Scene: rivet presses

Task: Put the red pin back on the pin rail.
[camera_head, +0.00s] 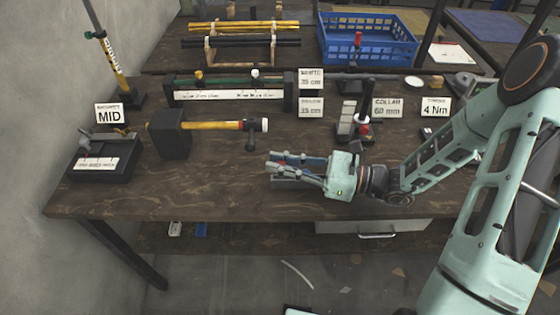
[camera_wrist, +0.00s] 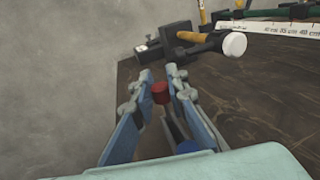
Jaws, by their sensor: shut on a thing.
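My gripper (camera_head: 270,167) is above the front middle of the bench, its fingers pointing left. In the wrist view, the red pin (camera_wrist: 160,88) shows as a red head between the fingers, with a dark shaft below it. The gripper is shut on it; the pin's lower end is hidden. A long rail with a white marked strip (camera_head: 232,95) lies behind and left of my gripper, between two dark end blocks.
A yellow-handled hammer (camera_head: 212,125) rests in a dark block between my gripper and the rail. A dark box (camera_head: 100,160) stands at the left. A blue crate (camera_head: 365,45) is farther back. The bench front is clear left of my gripper.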

